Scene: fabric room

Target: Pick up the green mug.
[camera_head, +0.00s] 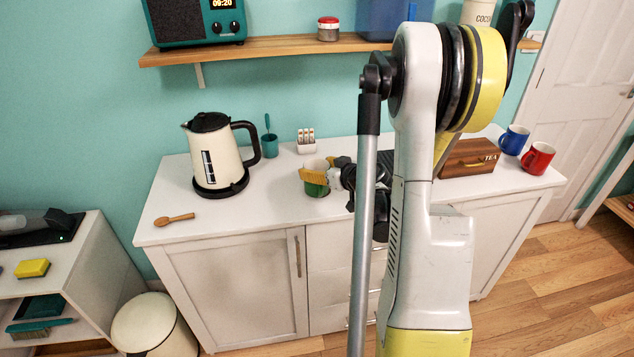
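The green mug (316,189) stands on the white counter, right of the kettle. Its pale upper part and rim show above one of my fingers. My gripper (327,168) is at the mug, reaching in from the right. One yellow-orange finger lies across the mug's near side, and the other finger shows at its far right side. The fingers are around the mug, but I cannot tell whether they press on it. The mug looks upright. Its handle cannot be made out.
A cream kettle (217,158), teal cup (269,145), white rack (306,147) and wooden spoon (174,219) are on the counter (250,210). A TEA box (468,160), blue mug (514,139) and red mug (538,158) stand right. A shelf (280,46) hangs above.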

